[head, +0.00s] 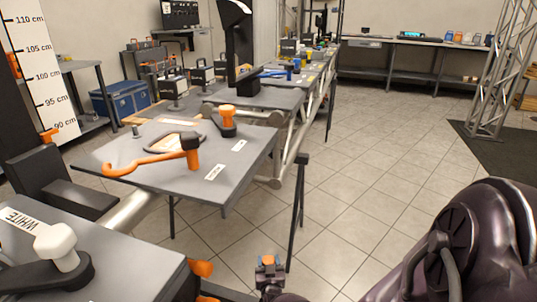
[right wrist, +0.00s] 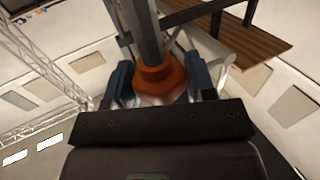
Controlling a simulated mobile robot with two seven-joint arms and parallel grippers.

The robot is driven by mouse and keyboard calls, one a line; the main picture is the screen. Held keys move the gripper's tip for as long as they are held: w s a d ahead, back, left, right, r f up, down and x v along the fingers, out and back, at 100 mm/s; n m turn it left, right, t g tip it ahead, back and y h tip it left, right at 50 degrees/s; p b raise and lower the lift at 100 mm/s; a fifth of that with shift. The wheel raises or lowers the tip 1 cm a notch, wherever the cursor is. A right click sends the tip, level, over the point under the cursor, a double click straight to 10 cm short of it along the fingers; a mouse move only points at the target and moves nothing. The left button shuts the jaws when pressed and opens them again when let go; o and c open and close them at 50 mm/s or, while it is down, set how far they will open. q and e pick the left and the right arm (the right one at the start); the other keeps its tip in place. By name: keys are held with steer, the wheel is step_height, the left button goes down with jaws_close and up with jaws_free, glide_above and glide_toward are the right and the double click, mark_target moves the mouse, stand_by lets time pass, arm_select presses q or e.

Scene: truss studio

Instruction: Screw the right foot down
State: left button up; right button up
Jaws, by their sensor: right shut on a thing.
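In the right wrist view an orange flared foot (right wrist: 160,78) sits at the end of a grey post (right wrist: 147,32). My right gripper (right wrist: 160,90) has its two blue-grey fingers on either side of the orange foot and is shut on it. The lower part of the foot is hidden behind the gripper body. In the head view my right gripper (head: 268,262) shows small at the bottom centre, near the front table's right edge. My left gripper is not in view.
A grey table (head: 245,160) carries orange-handled tools. The nearer table (head: 140,268) has a white knob on a black arm and an orange piece at its edge. A black stand (head: 298,210) rises just beyond my right gripper. Tiled floor (head: 370,190) is clear to the right.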

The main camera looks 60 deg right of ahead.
steer(key=m+g+h, duration=0.1)
steer(key=g, duration=0.1)
steer(key=m+g+h+b, duration=0.1)
steer(key=m+g, duration=0.1)
steer(key=m+g+h, duration=0.1)
steer(key=g, duration=0.1)
steer(key=shift+s+a+f+b, duration=0.1)
steer(key=shift+s+f+b, duration=0.05)
steer(key=shift+f+b, duration=0.2)
steer(key=m+g+b, duration=0.1)
steer(key=m+g, duration=0.1)
steer(key=g, duration=0.1)
steer(key=shift+h, duration=0.4)
steer(key=shift+r+m+g, duration=0.15)
steer(key=shift+m+g, duration=0.45)
steer(key=shift+g, duration=0.1)
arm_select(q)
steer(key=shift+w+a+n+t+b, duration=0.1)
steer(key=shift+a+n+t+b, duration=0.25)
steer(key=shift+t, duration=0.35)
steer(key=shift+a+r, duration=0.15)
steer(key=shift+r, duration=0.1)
arm_select(e)
steer(key=shift+r+m+g, duration=0.1)
steer(key=shift+m+g, duration=0.2)
steer(key=shift+g, duration=0.2)
